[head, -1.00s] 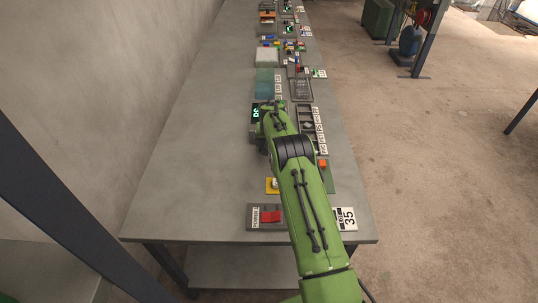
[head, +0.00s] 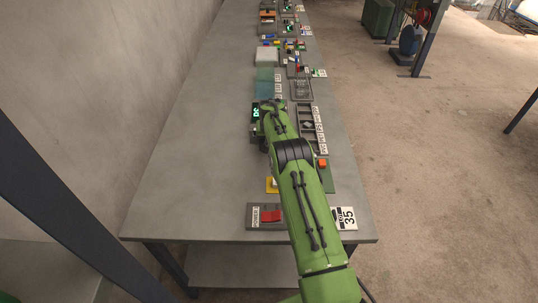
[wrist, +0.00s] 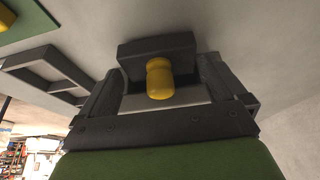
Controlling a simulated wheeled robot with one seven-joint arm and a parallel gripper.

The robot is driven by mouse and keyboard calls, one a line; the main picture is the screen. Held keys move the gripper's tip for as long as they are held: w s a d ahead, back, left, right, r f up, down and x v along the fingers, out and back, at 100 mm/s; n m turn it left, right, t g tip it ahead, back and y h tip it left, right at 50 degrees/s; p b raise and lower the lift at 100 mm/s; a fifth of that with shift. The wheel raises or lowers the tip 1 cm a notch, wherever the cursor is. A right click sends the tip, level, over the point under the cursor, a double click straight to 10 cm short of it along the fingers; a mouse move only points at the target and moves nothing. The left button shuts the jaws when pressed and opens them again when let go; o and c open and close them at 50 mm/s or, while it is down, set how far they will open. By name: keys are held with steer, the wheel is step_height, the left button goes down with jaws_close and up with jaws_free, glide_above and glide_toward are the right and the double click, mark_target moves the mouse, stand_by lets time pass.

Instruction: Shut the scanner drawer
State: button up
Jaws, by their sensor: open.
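In the wrist view a dark grey block (wrist: 158,47) with a rounded yellow knob (wrist: 159,80) sits straight ahead; it looks like the drawer front and its handle. My gripper (wrist: 163,72) is open, with one finger on each side of the knob. A gap shows between the knob and each finger; whether anything touches is unclear. In the head view my gripper (head: 266,105) is over the bench beside a dark unit with a green-lit display (head: 256,113). My green arm hides part of that unit, and the drawer cannot be made out there.
The long grey bench (head: 190,170) carries a row of devices. A red switch (head: 271,215) and a label plate marked 35 (head: 345,217) are at the near end. A slotted dark rack (head: 306,117) stands right of my gripper. The bench's left side is clear.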

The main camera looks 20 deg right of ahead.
steer(key=shift+r+p, duration=2.15)
steer(key=shift+r, duration=1.4)
